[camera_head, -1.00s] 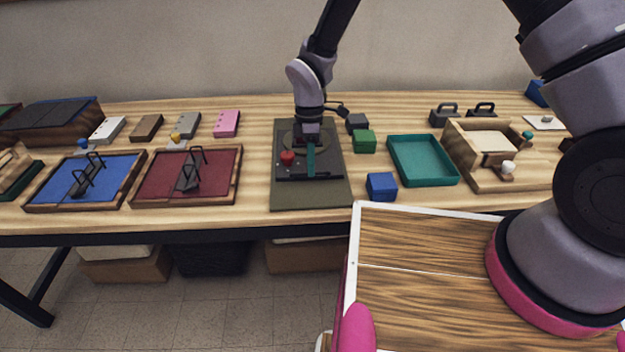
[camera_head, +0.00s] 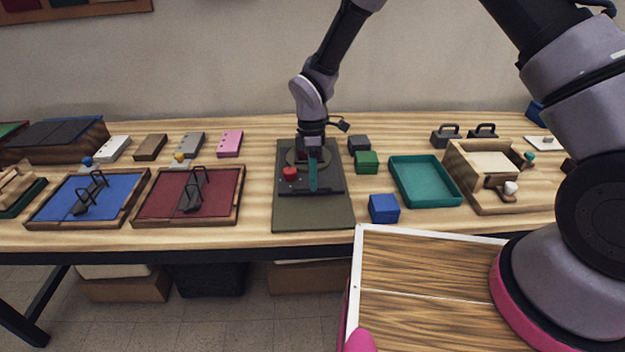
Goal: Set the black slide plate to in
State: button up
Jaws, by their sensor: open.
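The black slide plate (camera_head: 328,184) lies on a dark olive base board (camera_head: 312,215) at the middle of the table, with a red knob (camera_head: 290,174) at its left. My gripper (camera_head: 312,152) reaches down from above over the back part of this board, right of and behind the red knob. It is open, with nothing seen held. A narrow teal strip (camera_head: 312,178) shows just below the gripper, across the plate. My wrist hides part of a round disc behind the plate. Whether the fingers touch the plate, I cannot tell.
Green (camera_head: 367,162) and blue (camera_head: 384,208) blocks and a teal tray (camera_head: 425,182) stand to the right, then a wooden box (camera_head: 490,178). Red (camera_head: 190,196) and blue (camera_head: 88,198) panels with black handles lie left. Bare table shows between board and red panel.

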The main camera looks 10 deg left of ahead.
jog(key=v, duration=1)
jog(key=w+d+r+m+t+y, duration=0.3)
jog(key=d+r+m, duration=0.8)
jog(key=d+r, duration=0.95)
jog(key=s+d+r+m+t, duration=0.6)
jog(key=s+d+r+m, duration=0.6)
jog(key=s+d+m, duration=0.2)
jog(key=s+d, duration=0.1)
jog(key=d, duration=0.1)
jog(key=shift+d+r+t, duration=0.25)
jog(key=shift+r+t, duration=0.05)
jog(key=shift+r, duration=0.1)
